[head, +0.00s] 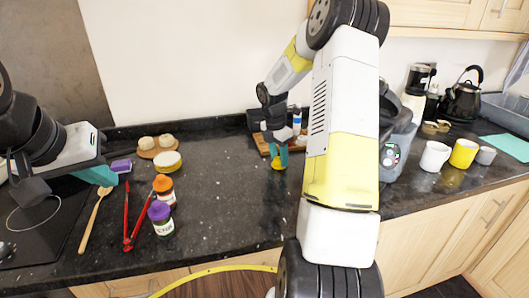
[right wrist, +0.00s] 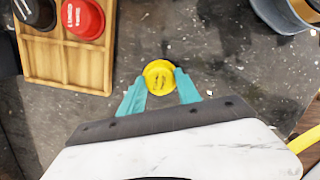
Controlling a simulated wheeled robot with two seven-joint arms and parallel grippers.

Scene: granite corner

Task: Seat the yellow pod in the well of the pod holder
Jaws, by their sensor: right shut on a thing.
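The yellow pod (right wrist: 160,78) is between the teal fingertips of my right gripper (right wrist: 160,84), which is shut on it. In the head view the pod (head: 279,163) shows below the right gripper (head: 279,154), over the dark counter. The wooden pod holder (right wrist: 62,72) is at upper left in the right wrist view, apart from the pod. It carries a red pod (right wrist: 84,17) and a black pod (right wrist: 38,13). In the head view the holder (head: 261,144) is partly hidden by my right arm. My left gripper (head: 100,175) is over the counter at left; its finger gap is unclear.
A grey container (head: 399,147) stands right of my right arm, with mugs (head: 434,156) further right. The middle counter is clear.

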